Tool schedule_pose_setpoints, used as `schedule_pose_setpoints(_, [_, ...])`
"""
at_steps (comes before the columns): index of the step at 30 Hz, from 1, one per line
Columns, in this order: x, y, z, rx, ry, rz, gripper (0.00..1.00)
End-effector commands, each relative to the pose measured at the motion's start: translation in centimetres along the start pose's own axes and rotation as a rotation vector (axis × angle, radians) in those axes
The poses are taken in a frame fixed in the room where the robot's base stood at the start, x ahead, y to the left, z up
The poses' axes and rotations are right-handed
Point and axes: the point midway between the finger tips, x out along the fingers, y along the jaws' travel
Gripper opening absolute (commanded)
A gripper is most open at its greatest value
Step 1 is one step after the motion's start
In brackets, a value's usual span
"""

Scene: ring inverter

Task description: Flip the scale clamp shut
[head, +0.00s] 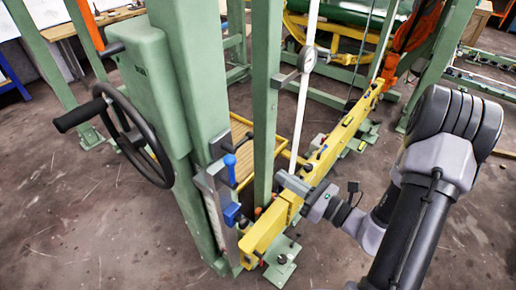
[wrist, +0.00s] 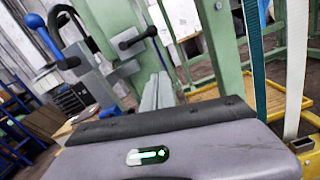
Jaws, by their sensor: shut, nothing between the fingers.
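A clamp with a blue lever (head: 230,168) is mounted on the scale on the front of the green column, and the lever points up. A blue block (head: 231,214) sits lower on the same scale. In the wrist view a blue lever (wrist: 44,36) shows at the upper left, tilted, beside grey metal parts. Whether the clamp is fully open cannot be told. My gripper (head: 281,178) is right of the clamp, apart from it, near the yellow beam. It is shut and empty. In the wrist view its grey body with a green light fills the bottom.
A black handwheel (head: 133,136) stands out left of the green column (head: 190,100). The yellow beam (head: 318,165) runs diagonally beside my gripper. The floor at the lower left is clear.

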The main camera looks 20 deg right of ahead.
Motion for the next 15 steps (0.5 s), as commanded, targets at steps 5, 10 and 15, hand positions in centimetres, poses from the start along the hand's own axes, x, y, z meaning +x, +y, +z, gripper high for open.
schedule_pose_setpoints(5, [3.6,0.2,-0.2,-0.002,0.001,0.008,0.0])
schedule_pose_setpoints(10, [7.3,0.2,-0.2,-0.002,0.0,0.008,0.0])
schedule_pose_setpoints(15, [9.7,0.1,1.4,-0.005,-0.003,0.003,0.0])
